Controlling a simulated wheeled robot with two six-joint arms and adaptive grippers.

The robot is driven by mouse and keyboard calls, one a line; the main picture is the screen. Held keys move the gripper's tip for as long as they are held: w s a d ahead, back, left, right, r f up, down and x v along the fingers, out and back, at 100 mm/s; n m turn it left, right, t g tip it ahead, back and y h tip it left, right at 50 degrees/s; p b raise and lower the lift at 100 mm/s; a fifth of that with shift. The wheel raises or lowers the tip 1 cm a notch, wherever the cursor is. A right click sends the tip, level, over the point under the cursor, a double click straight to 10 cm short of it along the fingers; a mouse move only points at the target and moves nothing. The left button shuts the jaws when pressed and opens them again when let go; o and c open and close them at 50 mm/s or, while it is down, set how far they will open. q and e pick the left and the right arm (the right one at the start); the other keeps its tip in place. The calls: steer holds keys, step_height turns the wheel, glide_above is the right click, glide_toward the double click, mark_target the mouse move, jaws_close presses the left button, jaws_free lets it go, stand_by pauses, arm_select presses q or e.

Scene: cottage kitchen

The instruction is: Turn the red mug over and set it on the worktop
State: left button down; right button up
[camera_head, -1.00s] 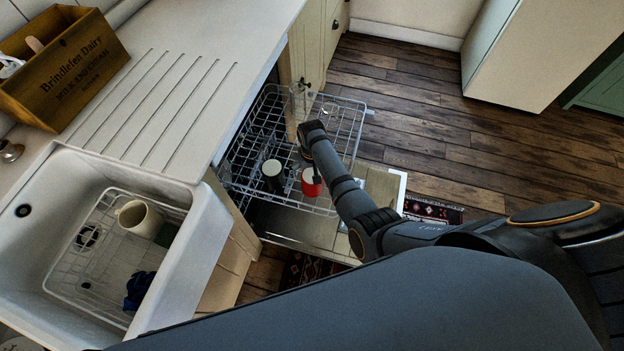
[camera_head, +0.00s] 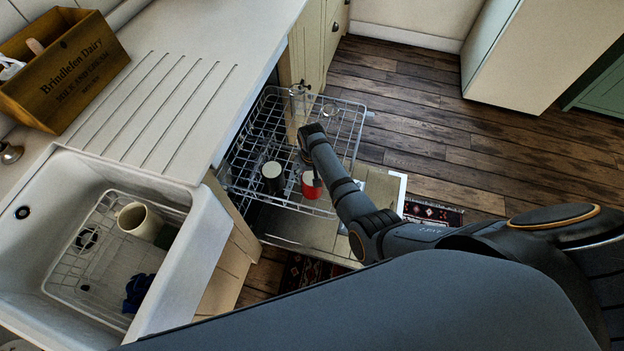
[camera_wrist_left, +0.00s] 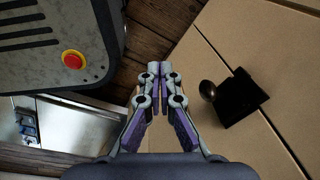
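The red mug (camera_head: 310,189) stands in the pulled-out dishwasher rack (camera_head: 335,117), with a pale top face; I cannot tell whether that is its base or its mouth. My right arm reaches over the rack from the right. Its gripper (camera_head: 306,156) points down just above and behind the red mug, mostly hidden by the wrist, so its fingers cannot be made out. My left gripper (camera_wrist_left: 158,70) shows only in the left wrist view, its fingertips together with nothing between them. The pale worktop (camera_head: 215,50) lies left of the rack.
A dark mug (camera_head: 272,181) stands left of the red one, and glasses (camera_head: 298,98) stand at the rack's back. The sink (camera_head: 198,243) holds a cream mug (camera_head: 134,217) and a blue item (camera_head: 138,290). A wooden crate (camera_head: 70,75) stands on the worktop; the ribbed drainer is clear.

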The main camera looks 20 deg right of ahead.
steer(key=shift+r, duration=0.55)
steer(key=w+d+r+b, duration=0.1)
steer(key=w+d+r, duration=0.5)
steer(key=d+r, duration=0.6)
steer(key=shift+d, duration=0.35)
